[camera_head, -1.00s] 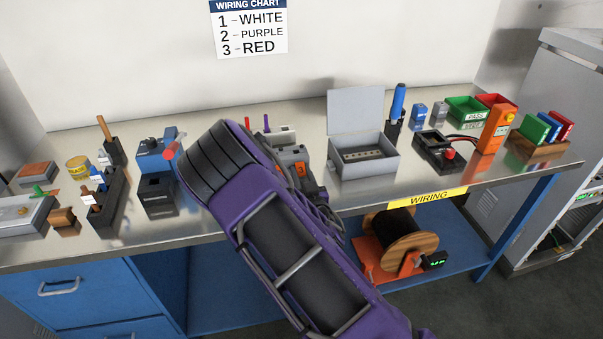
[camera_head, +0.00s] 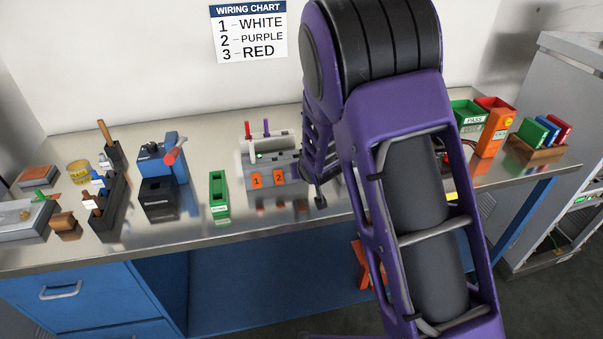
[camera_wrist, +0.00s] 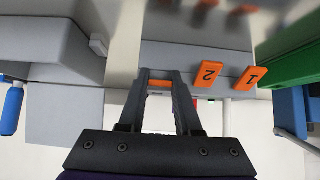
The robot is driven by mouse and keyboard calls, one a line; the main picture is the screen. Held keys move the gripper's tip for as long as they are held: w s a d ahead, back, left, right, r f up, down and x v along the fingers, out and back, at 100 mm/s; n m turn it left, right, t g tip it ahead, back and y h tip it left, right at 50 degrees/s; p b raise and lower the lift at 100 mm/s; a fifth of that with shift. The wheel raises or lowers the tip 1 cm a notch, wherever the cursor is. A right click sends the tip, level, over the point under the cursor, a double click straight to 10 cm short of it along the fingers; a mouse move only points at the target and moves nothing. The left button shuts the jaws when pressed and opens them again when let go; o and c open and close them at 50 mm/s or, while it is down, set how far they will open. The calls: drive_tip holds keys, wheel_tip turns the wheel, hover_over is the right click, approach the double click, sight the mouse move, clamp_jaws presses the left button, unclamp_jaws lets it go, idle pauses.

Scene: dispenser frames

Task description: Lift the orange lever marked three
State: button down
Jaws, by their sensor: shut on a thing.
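The grey terminal block (camera_head: 283,159) stands on the bench. Its orange levers marked 1 (camera_head: 256,181) and 2 (camera_head: 279,177) show in the head view. The wrist view also shows levers 2 (camera_wrist: 208,73) and 1 (camera_wrist: 250,78), both upside down, to the right of my fingers. My gripper (camera_wrist: 161,76) is shut on an orange lever (camera_wrist: 160,84) in line with those two. Its face is mostly hidden between the fingers, so its number cannot be read. In the head view my arm covers that end of the block.
A green holder (camera_head: 219,196) stands just left of the block. A blue tool (camera_head: 160,165) is farther left. A red wire (camera_head: 248,130) and a purple wire (camera_head: 266,127) stand up behind the block. The wiring chart (camera_head: 248,32) hangs on the wall.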

drive_tip(key=shift+w+r+g+h, duration=0.15)
drive_tip(key=shift+r+g+h, duration=0.1)
drive_tip(key=shift+g, duration=0.45)
drive_tip(key=shift+w+r+g+h, duration=0.1)
drive_tip(key=shift+r+g+h, duration=0.1)
drive_tip(key=shift+g, duration=0.8)
drive_tip(key=c, duration=0.6)
unclamp_jaws()
drive_tip(key=shift+a, duration=0.1)
drive_tip(key=v, duration=1.7)
drive_tip(key=shift+s+r, duration=0.15)
drive_tip(key=shift+r, duration=0.05)
